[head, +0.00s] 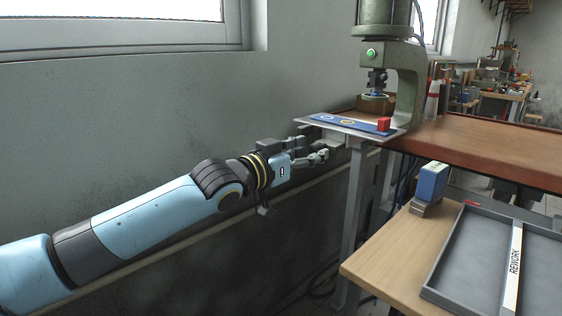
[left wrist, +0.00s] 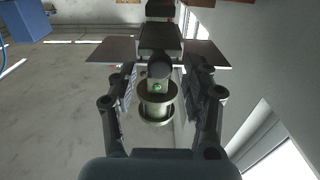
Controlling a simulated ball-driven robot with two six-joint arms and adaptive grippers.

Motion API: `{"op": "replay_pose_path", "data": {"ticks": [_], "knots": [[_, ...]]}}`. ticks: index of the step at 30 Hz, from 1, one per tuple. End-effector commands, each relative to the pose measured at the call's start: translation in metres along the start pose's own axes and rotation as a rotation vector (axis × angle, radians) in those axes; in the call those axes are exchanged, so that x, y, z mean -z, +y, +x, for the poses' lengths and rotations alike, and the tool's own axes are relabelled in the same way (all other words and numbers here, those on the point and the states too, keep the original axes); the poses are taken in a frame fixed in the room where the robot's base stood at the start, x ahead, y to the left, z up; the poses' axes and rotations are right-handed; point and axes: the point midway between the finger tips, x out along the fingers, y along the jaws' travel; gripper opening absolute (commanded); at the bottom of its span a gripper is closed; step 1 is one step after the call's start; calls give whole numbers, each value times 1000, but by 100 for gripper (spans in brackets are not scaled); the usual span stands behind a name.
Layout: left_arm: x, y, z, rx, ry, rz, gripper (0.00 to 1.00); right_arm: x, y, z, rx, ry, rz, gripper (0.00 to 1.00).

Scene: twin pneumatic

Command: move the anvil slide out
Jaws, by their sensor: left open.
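The anvil slide (head: 345,122) is a flat blue plate with a red block (head: 383,125) at its right end and ring markings on top. It lies on a pale metal plate under the green press (head: 408,80), at the edge of the brown bench. My left gripper (head: 314,146) is open and empty, just left of and below the slide's front edge, apart from it as far as I can tell. In the left wrist view its two fingers (left wrist: 160,80) are spread, with the press's green button (left wrist: 156,87) showing between them. My right gripper is in neither view.
A lower wooden table (head: 385,245) at the front right carries a blue and grey block (head: 430,187) and a grey tray (head: 455,285) with a strip marked REWORK. A grey wall (head: 130,120) runs close behind my left arm. A bench leg (head: 353,215) stands below the press.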

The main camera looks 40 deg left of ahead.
Motion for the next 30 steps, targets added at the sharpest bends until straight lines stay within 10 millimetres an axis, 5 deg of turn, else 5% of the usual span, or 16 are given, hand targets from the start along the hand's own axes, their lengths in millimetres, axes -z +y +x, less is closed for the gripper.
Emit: {"op": "replay_pose_path", "data": {"ticks": [22, 30], "knots": [[-2, 0, -78, 0, -7, 6, 49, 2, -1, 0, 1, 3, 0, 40], [-1, 0, -93, 0, -2, 2, 49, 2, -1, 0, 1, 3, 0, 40]]}}
